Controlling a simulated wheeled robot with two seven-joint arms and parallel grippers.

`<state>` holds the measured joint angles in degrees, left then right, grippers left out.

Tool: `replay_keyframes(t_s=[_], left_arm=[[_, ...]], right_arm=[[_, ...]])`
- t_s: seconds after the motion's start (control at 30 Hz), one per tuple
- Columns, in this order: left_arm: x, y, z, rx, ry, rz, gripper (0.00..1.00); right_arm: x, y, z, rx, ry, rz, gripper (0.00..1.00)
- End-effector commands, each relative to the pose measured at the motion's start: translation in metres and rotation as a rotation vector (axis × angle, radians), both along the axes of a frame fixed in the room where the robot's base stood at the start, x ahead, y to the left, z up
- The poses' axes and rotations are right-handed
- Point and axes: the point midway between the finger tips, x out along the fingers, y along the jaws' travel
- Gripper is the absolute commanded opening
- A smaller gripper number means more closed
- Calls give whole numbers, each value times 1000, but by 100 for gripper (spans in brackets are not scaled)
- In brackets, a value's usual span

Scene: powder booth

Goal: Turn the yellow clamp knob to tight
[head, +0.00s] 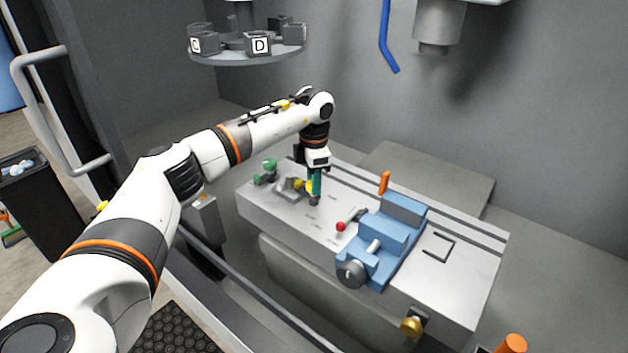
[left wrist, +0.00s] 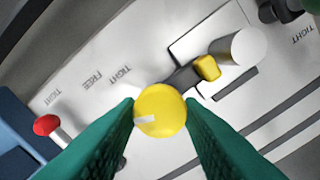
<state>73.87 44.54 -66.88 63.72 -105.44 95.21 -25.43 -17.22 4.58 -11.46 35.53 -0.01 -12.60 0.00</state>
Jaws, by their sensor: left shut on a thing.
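The yellow clamp knob (left wrist: 160,112) is round, with a pale mark on its left side in the left wrist view. It sits between the two green fingers of my left gripper (left wrist: 160,118), which is shut on it. Printed words TIGHT and FREE (left wrist: 92,83) show on the grey plate above and left of the knob. In the head view my left gripper (head: 315,198) points down at the left part of the machine table (head: 470,262). Its fingers largely hide the knob there. My right gripper is out of view.
A lever with a red ball (head: 340,227) and a blue vise (head: 384,240) stand right of my gripper. A grey cylinder with a yellow-tipped arm (left wrist: 208,67) is close beside the knob. A green-knobbed part (head: 269,165) is to the left. A carousel (head: 245,55) hangs above.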

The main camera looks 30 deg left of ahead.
Motion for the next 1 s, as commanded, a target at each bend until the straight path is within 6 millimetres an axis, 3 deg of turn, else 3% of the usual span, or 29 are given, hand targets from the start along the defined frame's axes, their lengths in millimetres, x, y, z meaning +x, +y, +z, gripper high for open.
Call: replay_keyframes(t_s=[0.5,1.0], left_arm=[[1,0,1,-1,-5,-437,11],[1,0,2,-1,-6,-606,11]], right_arm=[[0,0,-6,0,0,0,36],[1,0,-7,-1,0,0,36]])
